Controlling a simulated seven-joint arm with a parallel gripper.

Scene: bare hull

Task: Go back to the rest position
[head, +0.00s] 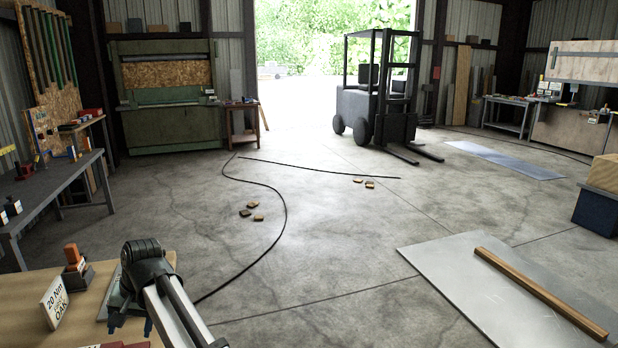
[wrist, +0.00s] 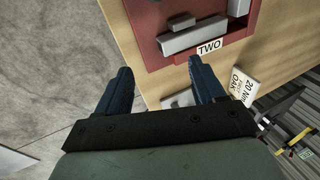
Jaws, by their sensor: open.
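My gripper (wrist: 160,66) is open, its two dark blue fingers spread wide with nothing between them. In the wrist view it is over the edge of a wooden bench top (wrist: 126,40). Beyond the fingertips on the bench lies a dark red plate (wrist: 150,48) with grey metal blocks (wrist: 205,35) and a label reading TWO (wrist: 209,47). In the head view my arm reaches over the bench top (head: 35,255) at the lower left, and its links hide most of my gripper.
A white card reading 20 Nm OAK (head: 55,302) stands on the bench, close to my arm. An orange-topped block (head: 74,257) stands behind it. A metal sheet (head: 440,262) with a wooden beam (head: 540,290) lies on the floor at right. A forklift (head: 375,100) stands farther back.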

